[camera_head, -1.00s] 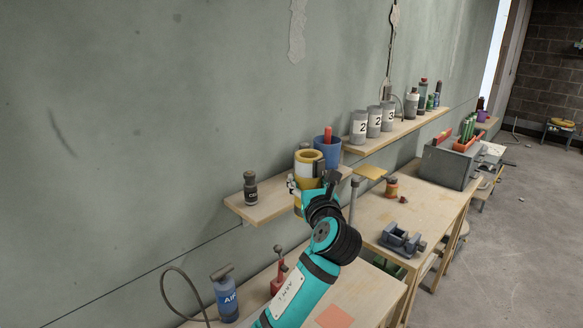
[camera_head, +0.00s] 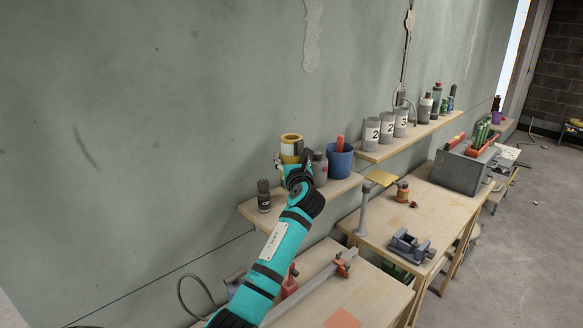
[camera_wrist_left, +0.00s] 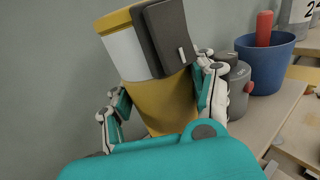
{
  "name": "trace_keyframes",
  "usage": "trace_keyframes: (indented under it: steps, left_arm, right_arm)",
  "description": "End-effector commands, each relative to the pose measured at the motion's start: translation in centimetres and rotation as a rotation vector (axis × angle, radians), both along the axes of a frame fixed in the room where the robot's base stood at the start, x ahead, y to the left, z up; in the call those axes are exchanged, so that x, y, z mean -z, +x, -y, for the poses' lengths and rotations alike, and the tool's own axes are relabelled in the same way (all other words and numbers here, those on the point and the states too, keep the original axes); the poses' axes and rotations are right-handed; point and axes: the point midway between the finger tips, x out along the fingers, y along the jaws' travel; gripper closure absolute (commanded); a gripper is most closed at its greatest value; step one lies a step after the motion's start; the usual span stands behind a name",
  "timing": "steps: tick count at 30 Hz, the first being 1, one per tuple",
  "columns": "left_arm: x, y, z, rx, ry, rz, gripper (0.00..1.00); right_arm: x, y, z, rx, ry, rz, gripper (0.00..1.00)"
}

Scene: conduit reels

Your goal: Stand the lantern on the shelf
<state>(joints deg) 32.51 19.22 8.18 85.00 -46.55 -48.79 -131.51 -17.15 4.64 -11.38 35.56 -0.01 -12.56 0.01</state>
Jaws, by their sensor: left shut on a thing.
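The lantern (camera_head: 291,147) is a yellow cylinder with a pale band and a dark block on its side. My left gripper (camera_head: 292,166) is shut on it. In the left wrist view the lantern (camera_wrist_left: 165,100) sits between the two fingers (camera_wrist_left: 160,112). The wooden shelf (camera_head: 334,186) is on the wall. The lantern appears over the shelf's back part, between a dark bottle and a grey bottle. My gripper and arm hide its base, so I cannot tell whether it touches the shelf. My right gripper is out of view.
On the shelf stand the dark bottle (camera_head: 263,196), the grey bottle (camera_head: 320,170) and a blue cup (camera_head: 340,162) with a red handle in it. The grey bottle (camera_wrist_left: 238,88) is close to the gripper's right finger. A second shelf (camera_head: 400,138) holds numbered cans. Workbenches stand below.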

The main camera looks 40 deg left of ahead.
Motion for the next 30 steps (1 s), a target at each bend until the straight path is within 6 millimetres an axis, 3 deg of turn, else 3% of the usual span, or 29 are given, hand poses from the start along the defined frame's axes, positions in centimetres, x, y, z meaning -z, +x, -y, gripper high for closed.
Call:
trace_keyframes:
  steps: [6,19,20,24,30]
  left_arm:
    - [2.9,0.0,0.1,0.001,-0.003,-0.002,0.88]
    - [3.7,0.0,0.0,0.001,0.001,-0.001,0.88]
    - [3.7,0.0,0.1,0.001,-0.002,-0.001,0.39]
    - [3.7,0.0,0.1,0.001,-0.002,-0.002,0.21]
    - [3.7,0.0,0.1,0.001,-0.002,-0.003,0.19]
  right_arm:
    - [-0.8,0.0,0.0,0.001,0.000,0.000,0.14]
    - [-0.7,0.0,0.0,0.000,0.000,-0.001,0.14]
    - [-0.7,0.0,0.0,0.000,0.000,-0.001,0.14]
    - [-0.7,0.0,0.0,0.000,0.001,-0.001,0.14]
    - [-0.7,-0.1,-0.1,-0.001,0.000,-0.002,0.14]
